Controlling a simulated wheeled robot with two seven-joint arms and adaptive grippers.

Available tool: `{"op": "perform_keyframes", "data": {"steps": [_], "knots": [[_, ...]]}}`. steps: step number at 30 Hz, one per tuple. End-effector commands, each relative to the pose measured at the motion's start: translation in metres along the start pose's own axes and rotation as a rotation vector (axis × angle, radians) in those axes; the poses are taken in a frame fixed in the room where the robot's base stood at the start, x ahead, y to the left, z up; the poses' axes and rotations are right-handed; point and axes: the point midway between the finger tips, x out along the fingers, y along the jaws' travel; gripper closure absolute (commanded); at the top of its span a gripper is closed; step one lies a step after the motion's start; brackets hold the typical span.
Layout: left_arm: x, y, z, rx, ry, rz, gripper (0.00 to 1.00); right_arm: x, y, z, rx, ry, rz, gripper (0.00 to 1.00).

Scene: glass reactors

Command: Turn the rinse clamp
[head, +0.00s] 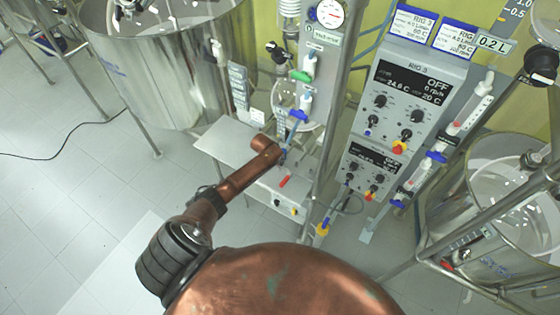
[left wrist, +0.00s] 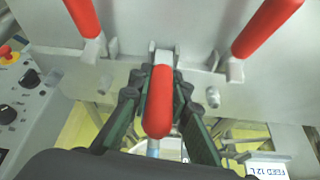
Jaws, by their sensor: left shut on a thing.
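In the left wrist view, a red clamp handle (left wrist: 158,103) stands in the middle, pointing toward the camera from a grey metal bracket. My left gripper (left wrist: 160,95) has its dark green fingers on both sides of this handle and is shut on it. Two more red handles stand on the same grey panel, one at the upper left (left wrist: 83,18) and one at the upper right (left wrist: 268,28). I cannot read which one is labelled rinse. In the head view, my left gripper (head: 282,158) is small and mostly hidden beyond my copper wrist. One red handle (head: 285,182) shows just below it. My right gripper is not in view.
A grey control rack (head: 410,75) with knobs stands right of the clamp panel. Steel vessels stand at the upper left (head: 165,75) and right (head: 515,205). A glass column with blue valves (head: 436,157) runs beside the rack. Open floor lies at the left.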

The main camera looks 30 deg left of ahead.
Motion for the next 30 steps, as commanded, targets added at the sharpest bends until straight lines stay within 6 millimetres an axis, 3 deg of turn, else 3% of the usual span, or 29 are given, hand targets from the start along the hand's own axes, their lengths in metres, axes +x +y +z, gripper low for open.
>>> {"op": "perform_keyframes", "data": {"steps": [8, 9, 16, 25, 30], "knots": [[0.002, 0.006, 0.001, 0.003, -0.001, 0.010, 1.00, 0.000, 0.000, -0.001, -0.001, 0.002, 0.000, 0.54], [0.002, 0.006, 0.001, 0.003, -0.001, 0.010, 0.82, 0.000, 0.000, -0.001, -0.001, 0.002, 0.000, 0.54], [0.002, 0.004, 0.001, 0.001, -0.001, 0.007, 0.66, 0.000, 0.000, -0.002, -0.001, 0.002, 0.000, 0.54], [0.000, 0.002, 0.001, 0.000, 0.000, 0.003, 0.66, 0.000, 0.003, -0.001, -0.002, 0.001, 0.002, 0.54], [-0.013, 0.001, 0.000, 0.001, 0.002, 0.003, 0.66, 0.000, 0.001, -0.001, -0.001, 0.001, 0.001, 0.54]]}}
